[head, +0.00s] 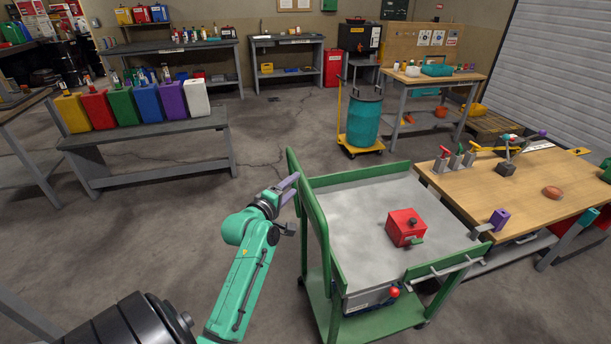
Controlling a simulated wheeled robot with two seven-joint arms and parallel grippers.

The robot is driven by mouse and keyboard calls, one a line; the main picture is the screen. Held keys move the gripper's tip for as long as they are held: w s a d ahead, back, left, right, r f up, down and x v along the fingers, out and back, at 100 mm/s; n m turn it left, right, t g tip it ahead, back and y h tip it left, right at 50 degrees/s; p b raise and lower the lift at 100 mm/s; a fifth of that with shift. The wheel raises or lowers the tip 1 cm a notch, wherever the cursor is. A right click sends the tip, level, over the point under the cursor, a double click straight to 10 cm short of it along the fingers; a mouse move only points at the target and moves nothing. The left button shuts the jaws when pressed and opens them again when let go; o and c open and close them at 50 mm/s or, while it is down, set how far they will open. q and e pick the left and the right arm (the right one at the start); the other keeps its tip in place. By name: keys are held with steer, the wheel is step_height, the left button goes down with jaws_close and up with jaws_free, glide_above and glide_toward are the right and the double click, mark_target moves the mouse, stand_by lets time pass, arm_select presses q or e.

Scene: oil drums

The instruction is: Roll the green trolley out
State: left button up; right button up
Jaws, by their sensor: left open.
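The green trolley (318,215) stands right of centre on the floor, with a green end frame on its left and a grey top deck (365,205). Part of the lower shelf (375,322) shows below. My right gripper is not in view.
A wooden workbench (540,180) with clamps stands close to the trolley's right. A teal drum (364,122) on a yellow trolley (347,148) stands behind. A bench (160,150) with several coloured canisters is at the left. The floor (200,225) left of the trolley is mostly clear.

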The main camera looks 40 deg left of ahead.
mark_target(303, 178)
arm_select(q)
steer(key=x, duration=0.5)
steer(key=shift+w+d, duration=0.15)
steer(key=shift+w, duration=0.25)
steer(key=shift+w+f, duration=0.1)
steer(key=shift+w, duration=0.15)
steer(key=shift+c, duration=0.2)
jaws_close()
stand_by(0.5)
